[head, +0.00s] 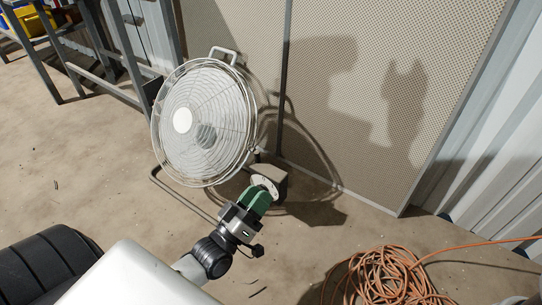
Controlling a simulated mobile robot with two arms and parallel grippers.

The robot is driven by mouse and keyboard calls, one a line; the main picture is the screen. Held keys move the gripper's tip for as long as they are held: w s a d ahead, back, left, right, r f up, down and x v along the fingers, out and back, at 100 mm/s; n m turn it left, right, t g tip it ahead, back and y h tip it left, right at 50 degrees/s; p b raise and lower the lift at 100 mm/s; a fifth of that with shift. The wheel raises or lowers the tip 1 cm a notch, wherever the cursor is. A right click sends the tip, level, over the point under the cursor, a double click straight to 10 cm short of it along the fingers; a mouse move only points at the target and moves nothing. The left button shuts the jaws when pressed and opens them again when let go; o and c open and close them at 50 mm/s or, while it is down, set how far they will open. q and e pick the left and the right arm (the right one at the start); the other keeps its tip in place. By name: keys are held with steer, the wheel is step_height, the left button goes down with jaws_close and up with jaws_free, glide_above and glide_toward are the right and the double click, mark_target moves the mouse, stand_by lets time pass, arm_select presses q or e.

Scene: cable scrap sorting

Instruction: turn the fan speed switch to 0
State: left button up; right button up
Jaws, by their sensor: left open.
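The fan (201,125) stands on the floor in the head view, with a round wire cage, a tube handle on top and a tube stand. A small grey-beige box (274,172) sits low at the fan's right side. A pale round face (264,184) shows on it, just beyond my fingertips; I cannot read any marks or the switch setting. My left gripper (261,192) has green fingers and is open, close in front of this face. Whether the fingers touch it I cannot tell. My right gripper is not in view.
A tangled orange cable coil (388,278) lies on the floor at the lower right. A perforated panel (370,90) stands behind the fan. A metal rack (90,50) with a yellow bin (22,20) is at the upper left. The floor left of the fan is mostly clear.

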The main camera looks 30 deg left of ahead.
arm_select(q)
steer(key=s+d+r+m+t+h+p, duration=0.1)
steer(key=d+r+t+p, duration=0.1)
steer(key=r, duration=0.6)
steer(key=s+d+r+m+t+h+p, duration=0.1)
steer(key=s+d+r+t+p, duration=0.1)
steer(key=r, duration=0.6)
steer(key=shift+s+d+r+m+p, duration=0.15)
steer(key=shift+d+r+m+p, duration=0.2)
steer(key=shift+d+p, duration=0.5)
steer(key=shift+f, duration=0.2)
steer(key=w+a+f+m+g+y+b, duration=0.1)
steer(key=a+f+m+g+y+b, duration=0.15)
steer(key=a+f+m, duration=0.5)
steer(key=w+a+f+m+g+y+b, duration=0.1)
steer(key=w+a+f+m+g+b, duration=0.2)
steer(key=f+m, duration=0.9)
steer(key=a+f+m+g+y+b, duration=0.1)
steer(key=a+f+m+g+b, duration=0.4)
steer(key=f, duration=0.9)
steer(key=w+d+t+b, duration=0.1)
steer(key=w+b, duration=0.3)
steer(key=w, duration=0.6)
steer(key=shift+w+d+m+t, duration=0.3)
steer(key=shift+d+m+t, duration=0.1)
steer(key=shift+t, duration=0.35)
steer(key=shift+c, duration=0.3)
